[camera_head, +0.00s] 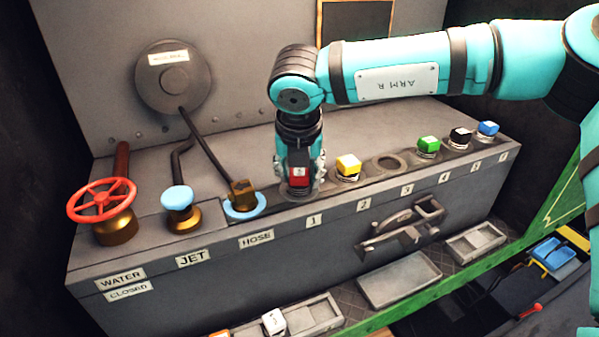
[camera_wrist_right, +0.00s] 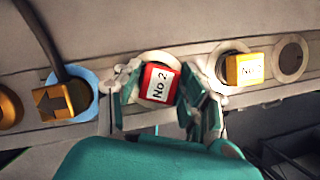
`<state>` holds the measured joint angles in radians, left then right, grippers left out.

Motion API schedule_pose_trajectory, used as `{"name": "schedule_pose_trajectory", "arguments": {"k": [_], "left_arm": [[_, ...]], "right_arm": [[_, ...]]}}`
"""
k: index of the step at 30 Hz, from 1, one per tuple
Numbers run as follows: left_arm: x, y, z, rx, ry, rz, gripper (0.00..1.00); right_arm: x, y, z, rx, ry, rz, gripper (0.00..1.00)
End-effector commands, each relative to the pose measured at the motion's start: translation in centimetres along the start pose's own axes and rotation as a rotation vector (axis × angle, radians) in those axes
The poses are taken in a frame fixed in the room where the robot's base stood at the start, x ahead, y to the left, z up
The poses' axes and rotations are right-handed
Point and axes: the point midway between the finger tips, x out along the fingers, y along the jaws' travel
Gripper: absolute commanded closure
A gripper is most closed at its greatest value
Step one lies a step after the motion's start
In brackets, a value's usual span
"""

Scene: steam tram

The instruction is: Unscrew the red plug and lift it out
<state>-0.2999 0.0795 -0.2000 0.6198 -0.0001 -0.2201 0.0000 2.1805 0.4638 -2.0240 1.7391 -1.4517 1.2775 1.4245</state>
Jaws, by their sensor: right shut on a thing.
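The red plug (camera_head: 299,176) sits at position 1 on the grey bench top, just left of the yellow plug. It also shows in the right wrist view (camera_wrist_right: 158,84), with a white label reading "No 2". My right gripper (camera_head: 299,172) points down over it, with its fingers shut on the plug's sides. The plug is at its socket, and part of a pale ring shows around its base. The fingers hide much of the thread, so I cannot tell how far it is unscrewed. My left gripper is not in view.
The yellow plug (camera_head: 348,167) stands close on the right, then an empty socket (camera_head: 388,165) and green (camera_head: 428,147), black (camera_head: 460,138) and blue (camera_head: 487,130) plugs. The brass hose fitting (camera_head: 241,193) is on the left. Trays (camera_head: 398,279) lie below the front face.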

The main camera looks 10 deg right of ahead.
Motion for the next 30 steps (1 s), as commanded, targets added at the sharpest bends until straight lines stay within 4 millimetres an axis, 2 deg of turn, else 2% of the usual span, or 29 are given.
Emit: {"name": "schedule_pose_trajectory", "arguments": {"k": [30], "left_arm": [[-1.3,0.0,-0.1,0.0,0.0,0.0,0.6]], "right_arm": [[-4.8,0.0,2.0,0.001,-0.002,0.001,1.0]]}}
